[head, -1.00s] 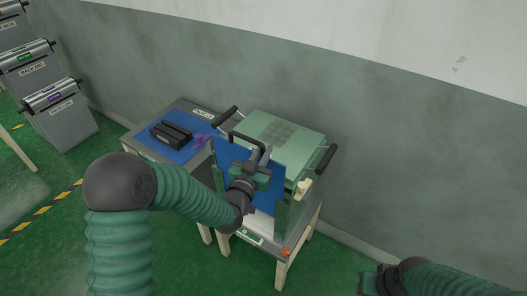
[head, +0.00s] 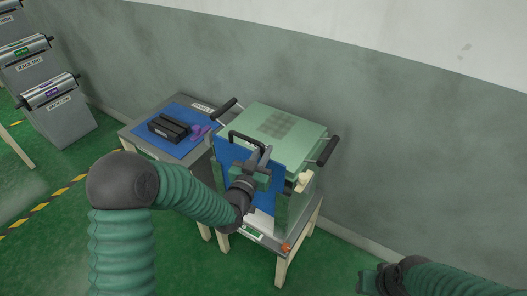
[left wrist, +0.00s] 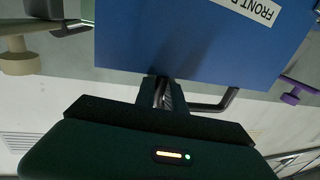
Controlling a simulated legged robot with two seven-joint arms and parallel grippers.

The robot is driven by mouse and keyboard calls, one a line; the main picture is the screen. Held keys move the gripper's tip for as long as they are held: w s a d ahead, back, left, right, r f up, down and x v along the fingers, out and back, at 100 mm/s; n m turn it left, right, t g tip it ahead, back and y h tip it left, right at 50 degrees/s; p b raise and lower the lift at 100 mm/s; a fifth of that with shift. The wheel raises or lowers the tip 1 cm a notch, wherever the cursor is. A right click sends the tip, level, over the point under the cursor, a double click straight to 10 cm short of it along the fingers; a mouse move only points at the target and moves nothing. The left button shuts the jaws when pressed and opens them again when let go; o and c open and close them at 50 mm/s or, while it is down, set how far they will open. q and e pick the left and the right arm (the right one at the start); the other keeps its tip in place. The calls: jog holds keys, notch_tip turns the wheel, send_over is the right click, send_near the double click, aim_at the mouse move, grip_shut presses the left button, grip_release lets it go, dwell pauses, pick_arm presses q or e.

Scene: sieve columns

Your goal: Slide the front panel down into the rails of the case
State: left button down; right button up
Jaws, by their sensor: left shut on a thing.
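The blue front panel (head: 232,172) stands roughly upright at the near side of the green-topped case (head: 300,137). Part of its white label shows in the left wrist view (left wrist: 255,8). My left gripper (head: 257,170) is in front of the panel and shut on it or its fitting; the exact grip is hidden. A black handle (head: 243,136) rises at the panel's top. Greenish side posts of the case (head: 284,212) stand at the opening. I cannot tell whether the panel's edges sit in the rails. My right gripper (head: 368,281) is low at the right, away from the case; its jaws are unclear.
Black handles (head: 327,150) stick out from the case's sides. A cream knob (head: 304,180) sits at its front right. The wall is close behind.

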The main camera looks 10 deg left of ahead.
pick_arm(q)
notch_tip(320, 180, down, 4)
jog(key=b, duration=0.3)
jog(key=shift+b, duration=0.3)
dwell(0.4)
dwell(0.4)
jog(key=c, duration=1.8)
grip_release()
jog(key=shift+r, duration=0.1)
jog(key=shift+s, duration=0.2)
jog(key=shift+f, duration=0.2)
jog(key=shift+r, duration=0.15)
jog(key=shift+s+a, duration=0.15)
jog(key=shift+s, duration=0.1)
